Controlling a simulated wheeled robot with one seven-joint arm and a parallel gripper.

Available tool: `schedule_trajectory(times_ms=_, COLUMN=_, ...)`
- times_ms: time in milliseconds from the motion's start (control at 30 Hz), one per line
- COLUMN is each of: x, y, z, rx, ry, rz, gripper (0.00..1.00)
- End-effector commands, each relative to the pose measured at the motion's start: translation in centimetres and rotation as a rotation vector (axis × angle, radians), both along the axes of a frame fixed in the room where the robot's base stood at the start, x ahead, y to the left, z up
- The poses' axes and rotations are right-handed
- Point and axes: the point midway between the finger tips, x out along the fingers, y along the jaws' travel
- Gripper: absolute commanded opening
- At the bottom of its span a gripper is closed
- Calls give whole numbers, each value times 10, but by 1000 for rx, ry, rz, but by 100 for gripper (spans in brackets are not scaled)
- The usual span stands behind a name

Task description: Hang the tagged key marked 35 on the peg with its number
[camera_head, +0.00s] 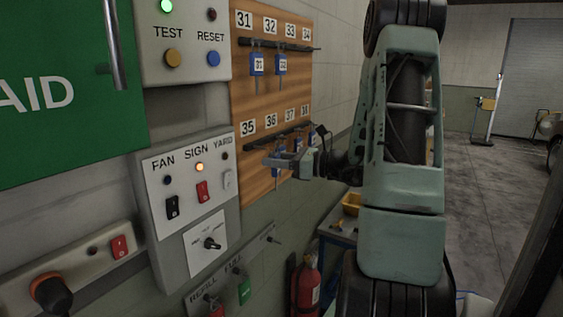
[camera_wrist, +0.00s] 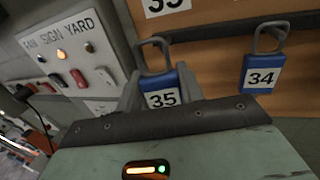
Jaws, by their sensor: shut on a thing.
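The blue tag marked 35 (camera_wrist: 162,100) is between the grey fingers of my gripper (camera_wrist: 160,86) in the wrist view, its grey loop upward. The loop is near the left end of the dark peg rail (camera_wrist: 215,31); I cannot tell whether it is around a peg. In the head view my gripper (camera_head: 272,160) is at the lower rail (camera_head: 290,133), just below the number plate 35 (camera_head: 248,128). The held tag is not clear there.
A blue tag marked 34 (camera_wrist: 261,74) hangs right of the held one. Tags 31 (camera_head: 258,65) and 32 (camera_head: 282,64) hang on the upper rail. The switch box (camera_head: 160,235) with FAN, SIGN and YARD switches is close left of the wooden board (camera_head: 275,90).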

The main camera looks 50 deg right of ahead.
Motion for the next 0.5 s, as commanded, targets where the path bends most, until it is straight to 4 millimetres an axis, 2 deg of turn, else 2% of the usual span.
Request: schedule_trajectory(times_ms=500, x=30, y=2, z=-3, rx=0, ry=0, rz=1, gripper=15)
